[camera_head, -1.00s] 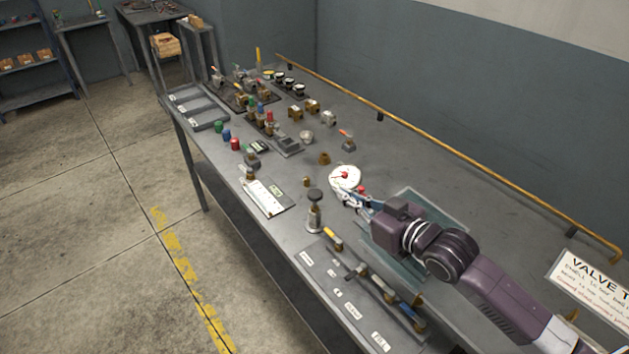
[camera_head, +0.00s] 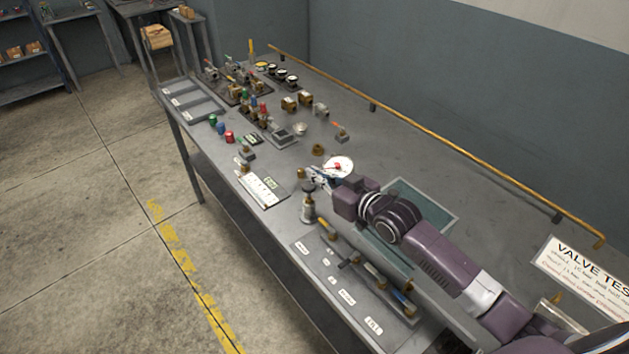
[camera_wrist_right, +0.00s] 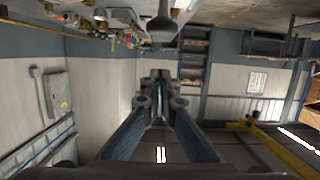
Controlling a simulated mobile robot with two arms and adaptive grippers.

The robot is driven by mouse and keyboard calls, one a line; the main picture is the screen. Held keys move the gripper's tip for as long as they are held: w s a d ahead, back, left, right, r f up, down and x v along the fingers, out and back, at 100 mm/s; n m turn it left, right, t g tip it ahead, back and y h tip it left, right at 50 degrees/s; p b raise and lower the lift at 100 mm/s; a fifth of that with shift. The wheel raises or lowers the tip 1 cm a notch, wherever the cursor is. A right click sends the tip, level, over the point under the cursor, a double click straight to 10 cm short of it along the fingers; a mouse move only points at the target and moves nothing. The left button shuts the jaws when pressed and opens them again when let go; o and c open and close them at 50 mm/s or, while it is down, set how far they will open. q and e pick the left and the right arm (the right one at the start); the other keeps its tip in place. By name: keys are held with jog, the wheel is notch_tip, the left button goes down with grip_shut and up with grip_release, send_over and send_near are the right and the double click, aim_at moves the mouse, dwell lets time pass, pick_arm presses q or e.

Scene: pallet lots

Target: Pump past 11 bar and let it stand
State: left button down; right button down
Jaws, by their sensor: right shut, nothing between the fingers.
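A round white gauge (camera_head: 338,166) with a red needle or mark stands on the bench; its reading is too small to tell. A short upright pump (camera_head: 308,208) with a dark knob on top stands just left of and nearer than the gauge. My right gripper (camera_head: 312,176) is at the pump's top, close to the knob and partly covering it; I cannot tell whether they touch. In the right wrist view its fingers (camera_wrist_right: 160,88) are shut and empty, and a dark knob (camera_wrist_right: 162,28) shows at the top edge. My left gripper is not in view.
A labelled grey board (camera_head: 320,262) with tools lies at the bench's front. A glass-like plate (camera_head: 440,215) lies beside my right arm. Valves, coloured caps and a white card (camera_head: 260,190) sit further along. A yellow rail (camera_head: 450,160) runs along the back; bench near it is clear.

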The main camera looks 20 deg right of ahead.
aim_at(309, 187)
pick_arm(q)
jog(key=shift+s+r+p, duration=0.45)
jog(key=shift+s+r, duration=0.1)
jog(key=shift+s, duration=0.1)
pick_arm(e)
jog(key=f, duration=0.4)
jog(key=shift+w+a+f, duration=0.1)
jog(key=shift+w, duration=0.2)
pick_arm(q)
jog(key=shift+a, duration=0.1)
